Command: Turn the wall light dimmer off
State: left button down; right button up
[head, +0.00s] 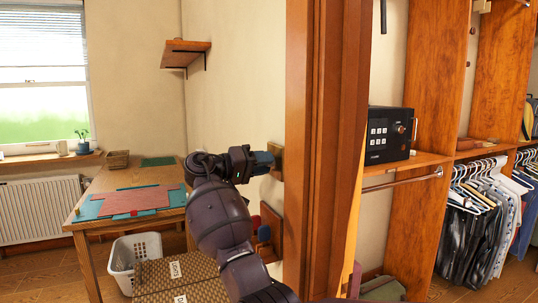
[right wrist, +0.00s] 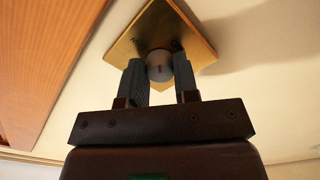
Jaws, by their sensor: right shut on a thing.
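The wall light dimmer shows in the right wrist view as a square brass plate (right wrist: 160,24), seen cornerwise, with a round grey knob (right wrist: 159,66) at its centre. In the head view the plate (head: 278,162) is on the cream wall just left of the wooden door frame. My right gripper (right wrist: 159,78) is shut on the knob, with one finger on each side. In the head view the right gripper (head: 265,160) reaches the plate and hides the knob. The knob's turn position cannot be told. My left gripper is not in view.
The door frame (head: 325,150) stands close right of the dimmer. Below the dimmer is a wooden wall rack (head: 271,232) with coloured items. A table (head: 100,225) with mats and a white basket (head: 125,262) are at left. A black safe (head: 388,135) and hanging clothes are at right.

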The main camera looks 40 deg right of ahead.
pick_arm(q)
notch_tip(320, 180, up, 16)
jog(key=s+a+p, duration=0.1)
jog(key=p, duration=1.7)
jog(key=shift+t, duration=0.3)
pick_arm(e)
jog(key=n, duration=2.6)
jog(key=shift+n, duration=0.4)
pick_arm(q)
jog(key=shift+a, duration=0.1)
pick_arm(e)
jog(key=o, duration=0.9)
jog(key=shift+r, duration=0.1)
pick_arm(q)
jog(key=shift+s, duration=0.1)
